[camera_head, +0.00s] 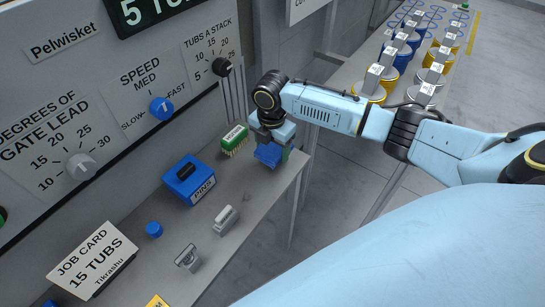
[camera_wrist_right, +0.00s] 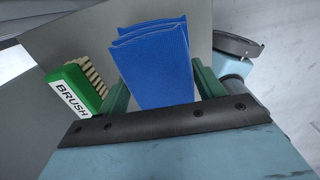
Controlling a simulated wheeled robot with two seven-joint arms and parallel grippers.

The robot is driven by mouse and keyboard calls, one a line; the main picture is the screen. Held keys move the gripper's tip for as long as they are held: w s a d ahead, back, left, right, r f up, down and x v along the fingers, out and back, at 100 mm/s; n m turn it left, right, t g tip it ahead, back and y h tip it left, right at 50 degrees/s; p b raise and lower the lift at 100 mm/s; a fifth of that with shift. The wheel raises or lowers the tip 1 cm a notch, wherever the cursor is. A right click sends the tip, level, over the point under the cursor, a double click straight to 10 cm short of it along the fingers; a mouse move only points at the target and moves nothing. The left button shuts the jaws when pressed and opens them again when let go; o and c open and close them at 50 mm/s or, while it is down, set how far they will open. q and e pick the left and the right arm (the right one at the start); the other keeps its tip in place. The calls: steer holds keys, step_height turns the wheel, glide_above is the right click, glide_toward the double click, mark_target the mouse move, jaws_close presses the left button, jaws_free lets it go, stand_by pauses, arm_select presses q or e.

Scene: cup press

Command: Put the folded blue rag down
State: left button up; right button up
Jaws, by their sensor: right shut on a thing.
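The folded blue rag (camera_head: 268,154) is at the far right end of the grey shelf in the head view. My right gripper (camera_head: 272,146) is over it with the fingers pointing down. In the right wrist view the rag (camera_wrist_right: 155,65) stands out between the two green fingers of my right gripper (camera_wrist_right: 160,85), which are shut on it. Its folded layers show at the far end. I cannot tell whether the rag touches the shelf. My left gripper is in neither view.
A green brush (camera_head: 234,139) lies just left of the rag; it also shows in the wrist view (camera_wrist_right: 78,92). A blue PINS box (camera_head: 189,180), a blue cap (camera_head: 154,229) and a job card (camera_head: 93,258) are on the shelf (camera_head: 215,258). The shelf's edge is close right of the rag.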

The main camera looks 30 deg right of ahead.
mark_target(272, 148)
steer(key=shift+f+b, duration=0.35)
steer(key=shift+f, duration=1.5)
steer(key=shift+f, duration=0.3)
steer(key=o, duration=1.2)
steer(key=shift+s, duration=0.1)
steer(key=shift+c, duration=0.2)
steer(key=shift+o, duration=0.6)
steer(key=shift+f, duration=0.15)
steer(key=shift+s, duration=0.1)
steer(key=shift+f, duration=0.1)
step_height(272, 148, up, 13)
steer(key=shift+a+r+p, duration=0.1)
steer(key=shift+p, duration=1)
